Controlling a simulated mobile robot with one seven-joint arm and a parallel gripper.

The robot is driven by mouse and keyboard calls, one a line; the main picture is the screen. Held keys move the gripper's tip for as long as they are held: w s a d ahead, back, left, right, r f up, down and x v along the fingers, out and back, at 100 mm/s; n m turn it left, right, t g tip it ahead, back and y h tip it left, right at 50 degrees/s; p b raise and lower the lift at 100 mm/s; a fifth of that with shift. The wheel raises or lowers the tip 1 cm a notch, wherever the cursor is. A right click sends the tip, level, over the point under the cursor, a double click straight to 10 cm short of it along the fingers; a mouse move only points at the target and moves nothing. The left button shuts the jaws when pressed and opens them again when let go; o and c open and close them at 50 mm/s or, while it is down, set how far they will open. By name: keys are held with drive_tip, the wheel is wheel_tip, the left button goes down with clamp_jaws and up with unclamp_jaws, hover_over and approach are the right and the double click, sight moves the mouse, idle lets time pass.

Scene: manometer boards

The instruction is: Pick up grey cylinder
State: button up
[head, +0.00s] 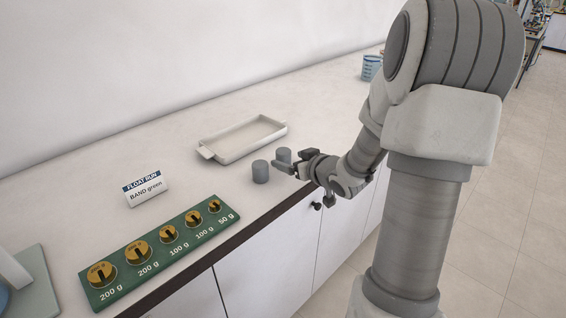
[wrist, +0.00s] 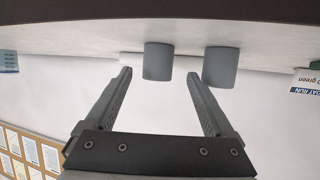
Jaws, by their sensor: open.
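Two plain grey cylinders stand upright on the counter near its front edge. In the head view the left cylinder (head: 260,172) stands clear, and the right cylinder (head: 284,156) is partly hidden behind a finger. My gripper (head: 288,160) is low over the counter edge, open and empty. The wrist view is upside down; there my gripper (wrist: 158,77) has its fingers spread, with one cylinder (wrist: 158,60) in line with the gap. The other cylinder (wrist: 220,66) is outside the right finger. I cannot tell whether a finger touches either cylinder.
A cream tray (head: 242,138) lies behind the cylinders. A green board (head: 160,250) with several brass weights lies at the front left, near a "FLOAT RUN, BAND green" sign (head: 147,190). Counter between sign and cylinders is free.

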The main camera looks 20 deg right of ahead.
sight(279, 154)
drive_tip(key=b+x, duration=0.1)
drive_tip(key=x, duration=0.7)
drive_tip(key=shift+w+d+r+b, duration=0.15)
drive_tip(key=shift+d+b, duration=0.05)
drive_tip(key=shift+b, duration=0.1)
clamp_jaws()
